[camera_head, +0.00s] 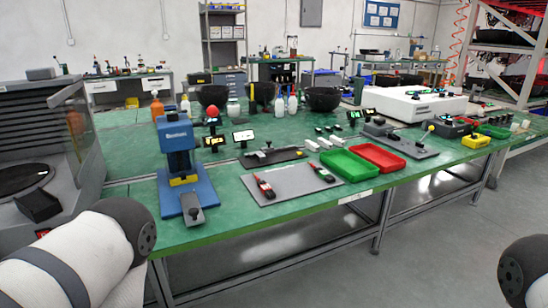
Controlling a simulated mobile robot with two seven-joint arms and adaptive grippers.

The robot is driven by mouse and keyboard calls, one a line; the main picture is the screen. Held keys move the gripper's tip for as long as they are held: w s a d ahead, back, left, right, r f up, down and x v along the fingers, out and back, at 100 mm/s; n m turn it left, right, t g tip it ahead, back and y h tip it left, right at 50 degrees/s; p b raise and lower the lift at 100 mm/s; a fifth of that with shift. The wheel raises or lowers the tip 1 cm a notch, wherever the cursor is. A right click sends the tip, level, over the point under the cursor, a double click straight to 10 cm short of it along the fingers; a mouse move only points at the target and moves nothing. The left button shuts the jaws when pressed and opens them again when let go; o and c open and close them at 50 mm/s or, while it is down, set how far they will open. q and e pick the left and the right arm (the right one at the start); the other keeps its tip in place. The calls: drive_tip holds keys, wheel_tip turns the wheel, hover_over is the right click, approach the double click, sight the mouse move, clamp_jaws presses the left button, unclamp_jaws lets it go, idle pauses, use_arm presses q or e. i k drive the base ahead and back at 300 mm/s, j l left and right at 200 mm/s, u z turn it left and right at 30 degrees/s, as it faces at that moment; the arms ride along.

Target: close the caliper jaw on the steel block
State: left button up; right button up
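A dark flat fixture (271,157) with a small upright part and a light metal piece lies on the green bench behind the grey mat. It may be the caliper with its steel block, but it is too small to tell the jaw from the block or see any gap. A similar grey plate fixture (410,149) with a black knob lies further right. Parts of my arms show at the lower left and lower right edges. Neither gripper is in view, and both arms are apart from the bench fixtures.
A white instrument (415,103) stands behind. The floor in front is clear.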

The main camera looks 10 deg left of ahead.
sight(264, 150)
drive_tip(key=i+u, duration=0.2)
drive_tip(key=i, duration=0.2)
drive_tip(key=i+l+u, duration=0.45)
drive_tip(key=i, duration=0.25)
